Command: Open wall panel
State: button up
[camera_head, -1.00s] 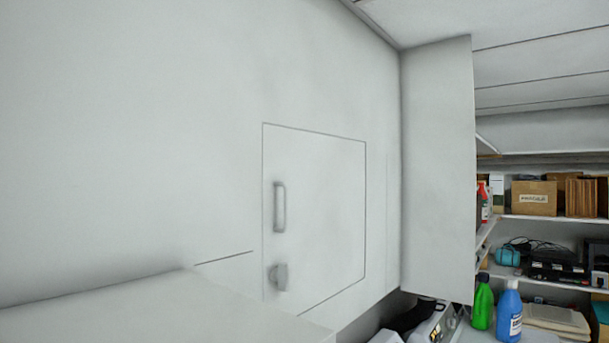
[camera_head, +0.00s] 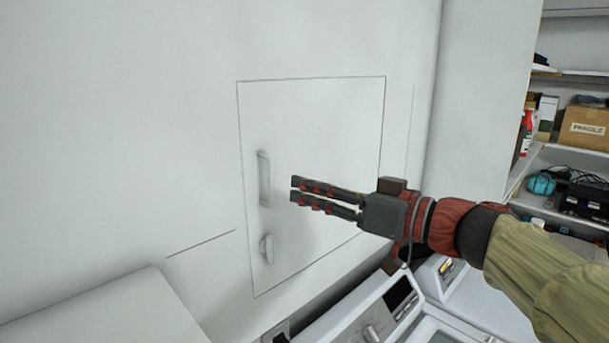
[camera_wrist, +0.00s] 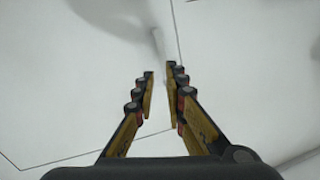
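The white wall panel (camera_head: 315,120) is outlined by a thin dark seam and looks closed, flush with the wall. On its left side is a white vertical bar handle (camera_head: 264,178), with a small white knob or latch (camera_head: 268,249) below it. My gripper (camera_head: 293,189) is in front of the panel, just right of the handle, with its fingers pointing left toward it. The two fingers are open with a narrow gap and nothing between them. In the wrist view, my gripper (camera_wrist: 161,72) points at a pale vertical shape, apparently the handle (camera_wrist: 160,42).
A white box-like surface (camera_head: 110,315) is at lower left. A white appliance with a dial (camera_head: 372,332) stands below the panel. Shelves with a cardboard box (camera_head: 588,128) and other goods are at right, past a white wall edge (camera_head: 480,100).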

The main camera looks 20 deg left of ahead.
aim_at(273, 180)
jog(key=a+p, duration=0.1)
jog(key=a, duration=0.1)
jog(key=w+a+n, duration=0.1)
jog(key=a, duration=0.2)
jog(key=a+n+p, duration=0.1)
jog(key=a, duration=0.2)
jog(key=shift+w+r+p, duration=0.15)
jog(key=shift+w+p, duration=0.15)
jog(key=shift+p, duration=0.05)
grip_shut()
jog(key=shift+d, duration=0.15)
dwell(0.5)
